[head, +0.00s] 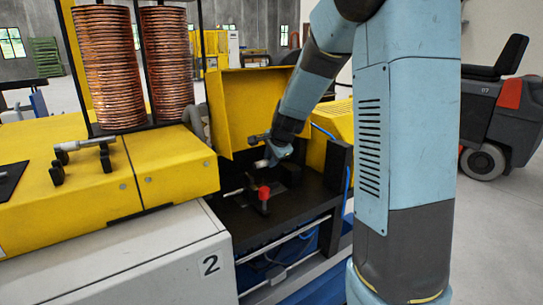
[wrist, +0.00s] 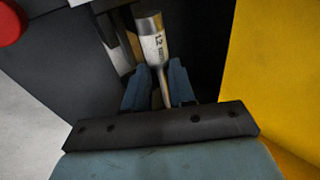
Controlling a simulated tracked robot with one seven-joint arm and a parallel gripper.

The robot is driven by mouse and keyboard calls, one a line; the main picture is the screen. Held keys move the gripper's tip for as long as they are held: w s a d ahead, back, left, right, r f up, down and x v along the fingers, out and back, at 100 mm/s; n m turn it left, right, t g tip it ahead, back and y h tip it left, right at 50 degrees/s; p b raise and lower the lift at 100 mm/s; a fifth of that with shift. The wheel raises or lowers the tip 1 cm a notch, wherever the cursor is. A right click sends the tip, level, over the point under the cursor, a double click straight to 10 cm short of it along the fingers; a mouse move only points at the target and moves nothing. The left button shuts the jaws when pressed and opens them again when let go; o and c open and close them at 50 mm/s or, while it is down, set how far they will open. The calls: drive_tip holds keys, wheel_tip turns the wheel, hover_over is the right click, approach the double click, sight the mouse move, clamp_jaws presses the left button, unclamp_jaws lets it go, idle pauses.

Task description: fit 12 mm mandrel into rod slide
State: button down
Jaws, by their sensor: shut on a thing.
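The mandrel (wrist: 153,42) is a grey metal cylinder with a pale band marked "12 mm" and a thinner shaft. My gripper (wrist: 160,82) is shut on its shaft, with one blue-grey finger on each side. In the head view my gripper (head: 268,160) reaches down into the machine's open bay, and the mandrel there is too small to make out clearly. A metal bar (wrist: 118,45) lies just left of the mandrel in the wrist view; I cannot tell whether it is the rod slide or whether the mandrel touches it.
A red knob (head: 264,192) stands in the bay near my gripper, and a red part (wrist: 8,24) shows at the wrist view's upper left. A raised yellow cover (head: 240,105) stands behind. A metal tool (head: 84,146) rests on the yellow housing at left. Copper coils (head: 108,65) stand behind it.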

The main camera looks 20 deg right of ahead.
drive_tip(key=shift+s+f, duration=0.1)
drive_tip(key=shift+f, duration=3.45)
drive_tip(key=shift+f, duration=0.1)
drive_tip(key=c, duration=0.9)
unclamp_jaws()
drive_tip(key=shift+o, duration=0.2)
drive_tip(key=v, duration=1.3)
drive_tip(key=shift+s+r, duration=0.2)
drive_tip(key=shift+r, duration=0.1)
